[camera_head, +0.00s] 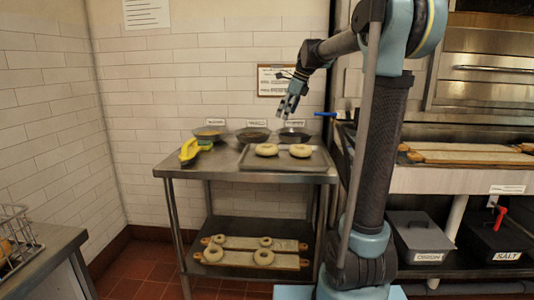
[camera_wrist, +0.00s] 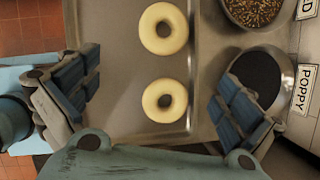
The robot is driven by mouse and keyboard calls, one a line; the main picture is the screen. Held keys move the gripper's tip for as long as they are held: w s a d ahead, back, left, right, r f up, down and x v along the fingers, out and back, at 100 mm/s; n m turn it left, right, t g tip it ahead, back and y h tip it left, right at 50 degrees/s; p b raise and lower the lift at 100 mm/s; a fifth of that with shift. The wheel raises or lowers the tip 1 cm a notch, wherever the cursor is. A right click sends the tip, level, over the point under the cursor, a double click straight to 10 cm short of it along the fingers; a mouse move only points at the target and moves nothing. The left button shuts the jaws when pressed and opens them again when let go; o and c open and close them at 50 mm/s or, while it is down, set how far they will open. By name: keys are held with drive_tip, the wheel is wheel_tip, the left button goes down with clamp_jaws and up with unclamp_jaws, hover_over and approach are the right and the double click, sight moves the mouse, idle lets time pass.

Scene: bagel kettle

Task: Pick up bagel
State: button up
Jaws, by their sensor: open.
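Two pale ring bagels lie apart on a metal tray (camera_head: 245,163) on the steel table. In the head view, one bagel (camera_head: 266,150) is on the left and the other bagel (camera_head: 300,151) on the right. In the wrist view, one bagel (camera_wrist: 163,28) is near the top and the other bagel (camera_wrist: 165,100) lies lower, nearer my gripper. My gripper (camera_wrist: 158,88) is open and empty, its fingers spread wide to both sides of the lower bagel. In the head view my gripper (camera_head: 288,106) hangs above the back of the tray, apart from the bagels.
Several topping bowls line the table's back, including a seed bowl (camera_wrist: 255,10) and a dark poppy bowl (camera_wrist: 258,76) close by my right finger. A yellow-and-green object (camera_head: 190,150) lies at left. More bagels sit on boards (camera_head: 240,259) on the lower shelf.

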drive_tip(key=w, duration=0.2)
hover_over(269, 146)
drive_tip(key=s+d, duration=0.2)
drive_tip(key=shift+m, duration=0.4)
wheel_tip(269, 146, down, 10)
drive_tip(key=shift+f, duration=0.1)
drive_tip(key=shift+s+x, duration=0.15)
drive_tip(key=shift+x, duration=1.3)
drive_tip(key=shift+s+x, duration=0.15)
drive_tip(key=shift+x, duration=1.35)
drive_tip(key=c, duration=1)
